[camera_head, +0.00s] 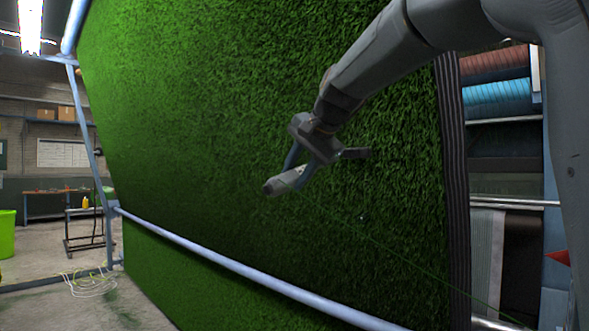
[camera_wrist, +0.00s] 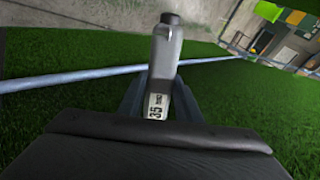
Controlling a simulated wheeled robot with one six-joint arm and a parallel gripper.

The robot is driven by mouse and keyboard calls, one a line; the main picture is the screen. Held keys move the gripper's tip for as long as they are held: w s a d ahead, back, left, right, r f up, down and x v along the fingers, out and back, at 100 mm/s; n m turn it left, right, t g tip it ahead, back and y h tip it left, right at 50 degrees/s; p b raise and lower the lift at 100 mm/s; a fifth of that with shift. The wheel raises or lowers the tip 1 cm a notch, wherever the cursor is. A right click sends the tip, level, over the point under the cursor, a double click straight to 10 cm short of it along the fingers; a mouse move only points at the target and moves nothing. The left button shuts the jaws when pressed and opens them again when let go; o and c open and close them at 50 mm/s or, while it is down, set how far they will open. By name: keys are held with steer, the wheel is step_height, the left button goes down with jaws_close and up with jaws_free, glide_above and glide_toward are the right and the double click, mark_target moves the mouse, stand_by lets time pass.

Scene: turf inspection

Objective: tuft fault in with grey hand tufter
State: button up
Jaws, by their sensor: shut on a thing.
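My gripper (camera_head: 298,176) is shut on the grey hand tufter (camera_head: 280,184), in front of the green turf (camera_head: 230,110). The tufter's dark nose points left and slightly down in the head view. In the wrist view the tufter (camera_wrist: 166,58) stands upright between my two fingers (camera_wrist: 160,100), with a dark tip and a white "35" label. A small pale speck (camera_head: 361,216) shows on the turf to the lower right of the tufter; I cannot tell whether it is the fault. I cannot tell whether the tufter touches the turf.
A pale blue rail (camera_head: 230,262) crosses the front of the turf frame. A thin green strand (camera_head: 400,242) runs from the tufter to the lower right. Rolls of material (camera_head: 495,95) stand on a rack at right. A cart (camera_head: 84,232) and green bin (camera_head: 7,234) stand at left.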

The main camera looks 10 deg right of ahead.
steer(key=shift+w+d+r, duration=0.1)
steer(key=shift+d+r, duration=0.1)
steer(key=shift+r, duration=0.3)
steer(key=shift+w+d+r+p, duration=0.3)
steer(key=shift+w+d, duration=0.35)
steer(key=shift+d, duration=0.25)
steer(key=shift+w+d+r+p, duration=0.35)
steer(key=shift+w+d, duration=0.3)
steer(key=shift+d, duration=0.3)
steer(key=shift+w+d+r+p, duration=0.3)
steer(key=shift+w+d, duration=0.35)
steer(key=shift+d, duration=0.25)
steer(key=shift+w+d+r+p, duration=0.25)
steer(key=shift+w+d+p, duration=0.25)
steer(key=shift+d+p, duration=0.15)
steer(key=shift+w+d+r+p, duration=0.25)
steer(key=shift+w+d+p, duration=0.2)
steer(key=shift+d+p, duration=0.15)
steer(key=shift+s+d+b, duration=0.35)
steer(key=shift+s+d, duration=0.25)
steer(key=shift+s, duration=0.25)
steer(key=shift+s+d+b, duration=0.45)
steer(key=shift+s+d, duration=0.75)
steer(key=shift+s, duration=0.3)
steer(key=shift+s, duration=0.1)
